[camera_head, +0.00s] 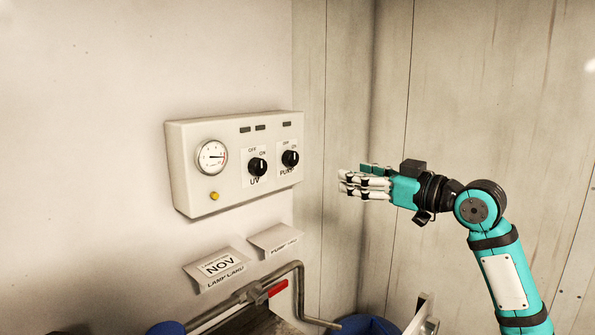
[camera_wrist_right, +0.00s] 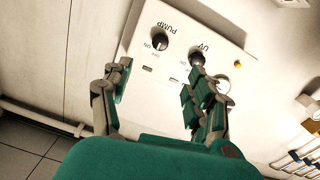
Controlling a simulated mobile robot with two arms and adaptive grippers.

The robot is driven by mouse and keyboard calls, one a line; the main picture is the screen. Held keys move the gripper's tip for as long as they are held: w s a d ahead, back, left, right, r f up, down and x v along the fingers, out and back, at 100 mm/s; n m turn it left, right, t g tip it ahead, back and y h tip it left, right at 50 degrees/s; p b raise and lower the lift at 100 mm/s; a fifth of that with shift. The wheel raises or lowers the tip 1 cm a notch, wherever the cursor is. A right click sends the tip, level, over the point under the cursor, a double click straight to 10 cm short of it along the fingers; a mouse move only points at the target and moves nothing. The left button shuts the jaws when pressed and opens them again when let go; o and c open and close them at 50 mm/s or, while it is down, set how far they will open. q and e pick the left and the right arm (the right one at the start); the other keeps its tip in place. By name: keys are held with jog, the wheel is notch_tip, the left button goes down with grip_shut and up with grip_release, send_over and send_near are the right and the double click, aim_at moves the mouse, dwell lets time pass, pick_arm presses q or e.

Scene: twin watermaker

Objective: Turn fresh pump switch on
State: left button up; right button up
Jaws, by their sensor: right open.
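The pump switch (camera_head: 290,158) is a black rotary knob marked PUMP, with OFF and ON labels above it, at the right end of a white control box (camera_head: 185,165) on the wall. Its setting is too small to read surely. My right gripper (camera_head: 346,184) is open and empty, to the right of the box and apart from it. In the right wrist view, the box is seen upside down. There the pump switch (camera_wrist_right: 160,41) shows beyond the gap between the fingers of my right gripper (camera_wrist_right: 158,76). My left gripper is not in view.
A UV knob (camera_head: 257,167), a round gauge (camera_head: 211,157) and a yellow button (camera_head: 214,196) share the box. Below are two labelled cards (camera_head: 219,268) and a pipe with a red-handled valve (camera_head: 277,288). The wall right of the box is bare.

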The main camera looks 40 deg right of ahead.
aim_at(294, 159)
jog(key=w+p, duration=0.2)
jog(key=w, duration=0.3)
jog(key=w+p, duration=0.2)
jog(key=w, duration=0.3)
jog(key=w+a+p, duration=0.1)
jog(key=w+p, duration=0.2)
jog(key=w, duration=0.2)
jog(key=shift+w+r, duration=0.25)
jog(key=shift+r, duration=0.1)
jog(key=shift+w+f+p, duration=0.25)
jog(key=shift+w+p, duration=0.1)
jog(key=shift+w, duration=0.4)
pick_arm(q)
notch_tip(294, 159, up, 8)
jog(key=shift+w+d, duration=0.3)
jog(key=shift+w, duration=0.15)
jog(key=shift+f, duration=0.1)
pick_arm(e)
jog(key=shift+c, duration=0.4)
jog(key=c, duration=1.1)
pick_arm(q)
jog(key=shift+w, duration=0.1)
